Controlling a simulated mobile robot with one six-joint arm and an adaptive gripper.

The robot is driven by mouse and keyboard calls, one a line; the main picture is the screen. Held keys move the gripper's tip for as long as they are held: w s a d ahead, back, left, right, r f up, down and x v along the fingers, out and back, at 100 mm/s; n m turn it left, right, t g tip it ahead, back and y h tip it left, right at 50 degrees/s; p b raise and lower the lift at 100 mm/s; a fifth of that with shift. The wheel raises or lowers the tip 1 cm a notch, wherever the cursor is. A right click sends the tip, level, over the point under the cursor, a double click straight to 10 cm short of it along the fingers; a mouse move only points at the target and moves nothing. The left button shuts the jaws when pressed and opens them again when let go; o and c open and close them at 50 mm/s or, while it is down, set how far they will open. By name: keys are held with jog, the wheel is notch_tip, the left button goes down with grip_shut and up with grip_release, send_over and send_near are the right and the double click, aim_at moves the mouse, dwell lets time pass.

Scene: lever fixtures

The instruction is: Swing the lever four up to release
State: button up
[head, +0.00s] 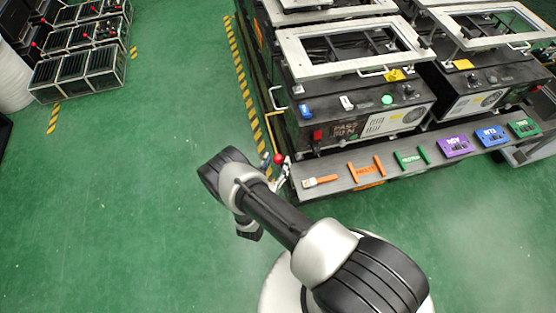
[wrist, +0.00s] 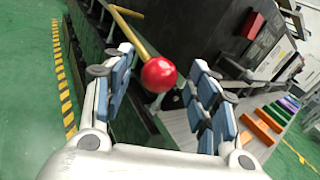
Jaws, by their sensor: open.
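The lever is a yellow bar with a red ball knob (head: 279,159), at the left front corner of the machine in the head view. In the wrist view the red knob (wrist: 159,75) sits between my two fingers, and its yellow bar (wrist: 133,35) runs up and left from it. My gripper (wrist: 164,92) is open, with blue-padded fingers on either side of the knob and a visible gap to each. In the head view my gripper (head: 283,168) is partly hidden behind my arm. Any lever number or label is not readable.
A black machine (head: 345,115) with a pale frame top stands beside the lever. A grey shelf (head: 335,186) along its front holds orange, green, purple and blue pieces. Yellow-black tape (head: 243,75) runs along the floor at left. Green floor (head: 150,160) is clear to the left.

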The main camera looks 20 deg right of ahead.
jog(key=shift+x, duration=1.1)
jog(key=shift+c, duration=0.5)
grip_shut()
